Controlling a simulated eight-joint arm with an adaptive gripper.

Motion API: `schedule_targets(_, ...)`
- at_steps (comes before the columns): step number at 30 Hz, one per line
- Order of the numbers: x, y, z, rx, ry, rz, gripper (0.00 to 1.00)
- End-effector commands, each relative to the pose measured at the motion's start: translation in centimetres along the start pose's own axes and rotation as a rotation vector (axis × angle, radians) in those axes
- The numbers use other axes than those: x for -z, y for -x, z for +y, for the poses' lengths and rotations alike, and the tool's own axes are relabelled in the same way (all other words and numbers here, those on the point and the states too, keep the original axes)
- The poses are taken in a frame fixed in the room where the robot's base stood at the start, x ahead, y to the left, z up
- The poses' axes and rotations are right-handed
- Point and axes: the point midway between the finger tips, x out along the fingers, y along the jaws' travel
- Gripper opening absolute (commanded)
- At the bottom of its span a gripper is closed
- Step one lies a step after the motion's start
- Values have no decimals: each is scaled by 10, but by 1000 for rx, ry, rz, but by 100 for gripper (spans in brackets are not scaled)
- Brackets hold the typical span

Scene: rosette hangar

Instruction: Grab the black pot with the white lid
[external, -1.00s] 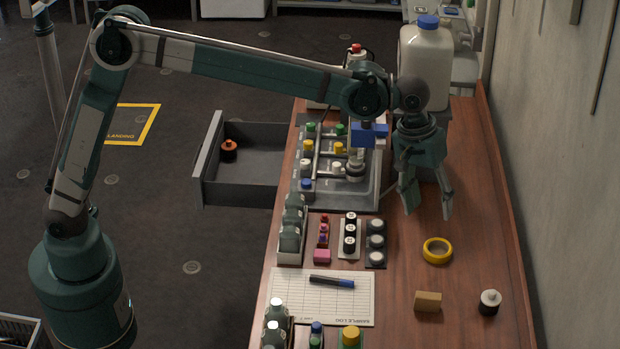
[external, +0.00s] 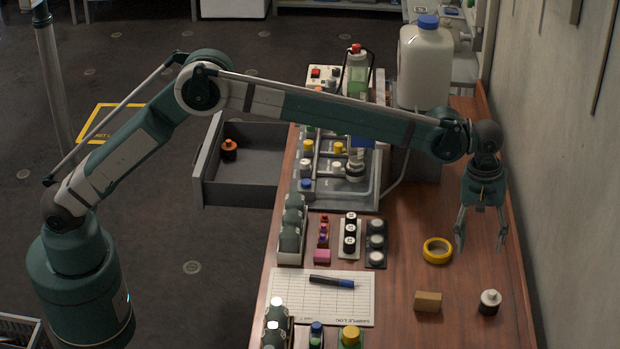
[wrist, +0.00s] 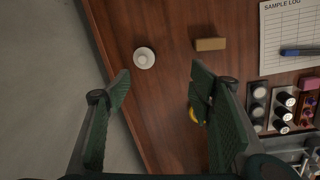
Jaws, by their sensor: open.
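The black pot with the white lid (external: 489,303) stands upright on the bench near its right front. In the wrist view its round white lid (wrist: 144,58) shows from above, ahead of my fingers and between their lines. My gripper (external: 481,243) is open and empty, pointing down above the bench, farther back than the pot and apart from it. In the wrist view my two fingers (wrist: 160,80) are spread wide with nothing between them.
A tan block (external: 428,302) lies left of the pot. A yellow tape ring (external: 437,251) lies left of my gripper and is partly hidden by a finger in the wrist view. A sample log sheet (external: 345,305) with a marker lies farther left. The wall is close on the right.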

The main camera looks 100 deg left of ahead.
Motion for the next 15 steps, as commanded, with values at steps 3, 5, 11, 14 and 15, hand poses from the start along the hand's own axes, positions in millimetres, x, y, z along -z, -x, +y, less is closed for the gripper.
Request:
schedule_targets(3,5,-19,12,14,38,-7,53)
schedule_targets(5,8,-29,17,22,58,-10,53)
schedule_targets(11,15,-63,31,46,124,-20,53)
schedule_targets(14,19,-81,37,58,157,-24,53)
schedule_targets(15,20,-88,39,63,170,-26,53)
